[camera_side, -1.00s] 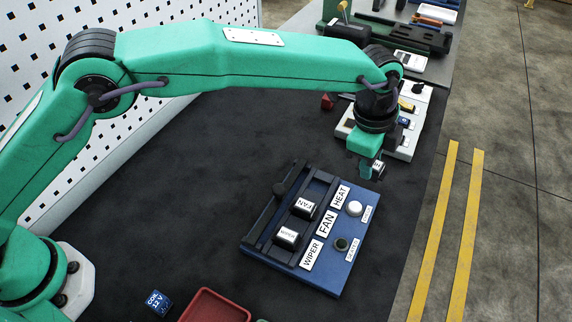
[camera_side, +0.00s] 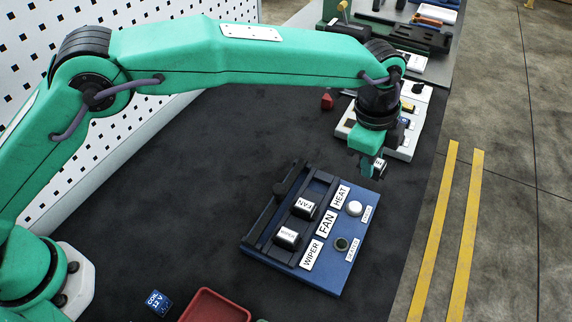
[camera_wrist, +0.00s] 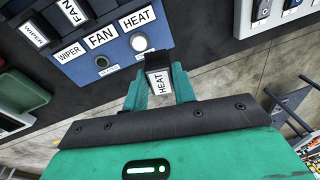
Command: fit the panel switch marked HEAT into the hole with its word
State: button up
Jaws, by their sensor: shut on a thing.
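The HEAT switch (camera_wrist: 159,82) is a dark block with a white face lettered HEAT. It is between the fingers of my gripper (camera_wrist: 160,88), which is shut on it. In the side view my gripper (camera_side: 372,168) holds the switch (camera_side: 379,167) just beyond the far right corner of the blue panel (camera_side: 318,277), apart from it. The panel has word labels HEAT (camera_side: 340,196), FAN (camera_side: 327,222) and WIPER (camera_side: 312,254). A FAN switch (camera_side: 303,208) and a WIPER switch (camera_side: 287,238) sit beside their labels. The hole by the HEAT label looks dark and empty.
A pale switch box (camera_side: 408,143) is behind my gripper. A red tray (camera_side: 214,306) and a blue COIL block (camera_side: 158,301) lie at the front. The dark mat left of the panel is clear.

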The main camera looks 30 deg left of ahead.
dwell(0.4)
jog(key=a+r+n+y, duration=0.1)
jog(key=a, duration=0.8)
jog(key=shift+s+a+n+g, duration=0.3)
jog(key=shift+a+g, duration=0.1)
jog(key=shift+f, duration=0.25)
jog(key=shift+f, duration=4.9)
jog(key=shift+f, duration=0.35)
jog(key=o, duration=1.1)
jog(key=shift+c, duration=0.2)
jog(key=shift+r, duration=0.1)
